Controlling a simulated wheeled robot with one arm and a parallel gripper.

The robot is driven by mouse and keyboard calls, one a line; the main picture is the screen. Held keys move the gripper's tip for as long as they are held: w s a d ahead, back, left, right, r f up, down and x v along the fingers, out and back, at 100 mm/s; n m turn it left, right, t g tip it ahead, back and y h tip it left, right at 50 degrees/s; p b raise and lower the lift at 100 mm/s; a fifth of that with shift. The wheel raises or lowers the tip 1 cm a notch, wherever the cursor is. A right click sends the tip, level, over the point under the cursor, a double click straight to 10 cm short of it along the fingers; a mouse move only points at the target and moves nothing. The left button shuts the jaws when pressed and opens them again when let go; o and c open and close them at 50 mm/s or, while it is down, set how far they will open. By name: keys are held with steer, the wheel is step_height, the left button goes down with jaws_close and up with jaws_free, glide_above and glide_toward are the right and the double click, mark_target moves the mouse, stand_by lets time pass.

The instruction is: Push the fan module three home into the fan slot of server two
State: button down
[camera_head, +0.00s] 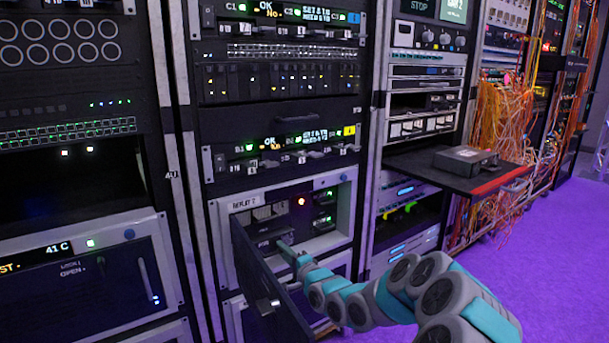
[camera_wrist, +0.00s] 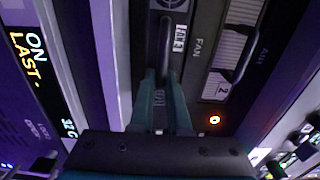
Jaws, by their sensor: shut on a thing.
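Server two (camera_head: 340,215) is the pale-framed unit low in the middle rack in the head view, with its dark front door (camera_head: 268,290) swung open to the left. My gripper (camera_head: 287,248) reaches into its front. In the wrist view my gripper (camera_wrist: 163,105) is shut on the dark bar handle (camera_wrist: 165,45) of the fan module three (camera_wrist: 149,25). A small white label (camera_wrist: 181,38) sits beside the handle. How far the module stands out of the fan slot cannot be told. My arm and gripper hide part of the module in the head view.
A grey fan unit marked 2 (camera_wrist: 228,60) sits beside the held module. An orange-red light (camera_wrist: 214,119) glows nearby, also lit in the head view (camera_head: 301,201). The open door is close left of my gripper. A pulled-out shelf (camera_head: 470,178) juts out at right.

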steer(key=shift+x, duration=1.15)
steer(key=c, duration=0.8)
jaws_free()
steer(key=v, duration=0.8)
steer(key=shift+a, duration=0.1)
